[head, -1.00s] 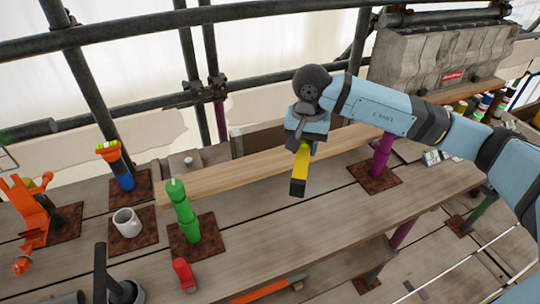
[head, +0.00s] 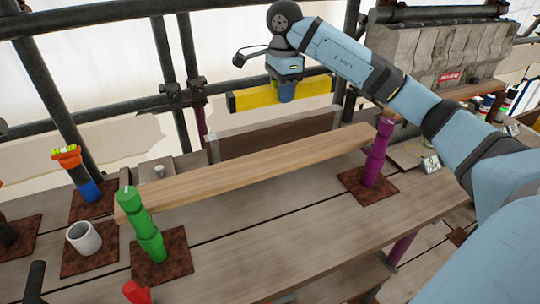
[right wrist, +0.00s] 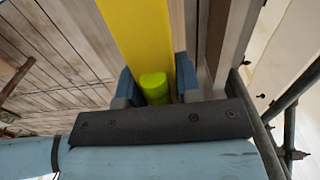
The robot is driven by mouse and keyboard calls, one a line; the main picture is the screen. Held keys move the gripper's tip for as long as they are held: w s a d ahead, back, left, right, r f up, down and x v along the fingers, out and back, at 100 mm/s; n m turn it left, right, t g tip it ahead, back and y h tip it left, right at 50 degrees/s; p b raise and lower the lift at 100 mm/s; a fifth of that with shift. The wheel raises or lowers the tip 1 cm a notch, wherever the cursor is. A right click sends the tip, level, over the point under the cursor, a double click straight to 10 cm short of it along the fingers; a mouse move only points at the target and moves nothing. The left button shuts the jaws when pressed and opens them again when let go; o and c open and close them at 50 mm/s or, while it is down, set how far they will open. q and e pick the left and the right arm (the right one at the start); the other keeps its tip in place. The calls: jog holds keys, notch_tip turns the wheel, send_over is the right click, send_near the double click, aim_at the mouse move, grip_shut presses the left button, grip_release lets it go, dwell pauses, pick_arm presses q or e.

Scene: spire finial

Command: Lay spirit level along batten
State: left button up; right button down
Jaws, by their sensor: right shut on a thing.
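The yellow spirit level (head: 250,99) is held up in the air by my right gripper (head: 286,92). In the right wrist view the level (right wrist: 139,30) passes between the two blue fingers (right wrist: 157,88), with a yellow-green rounded part between them. The batten (head: 250,170) is a pale wooden strip from the green jointed post (head: 145,225) to the purple post (head: 378,152). The level appears above and behind the batten in the head view, apart from it. My left gripper is out of view.
A brown board (head: 275,140) stands behind the batten, near scaffold tubes (head: 170,90). A white mug (head: 84,238) and an orange-and-blue item (head: 80,172) stand at the left. A concrete block (head: 440,55) is at the back right.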

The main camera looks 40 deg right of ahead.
aim_at(280, 156)
notch_tip(280, 156, down, 18)
jog(key=shift+r, duration=0.25)
jog(key=c, duration=0.8)
grip_release()
notch_tip(280, 156, up, 12)
jog(key=shift+b, duration=0.3)
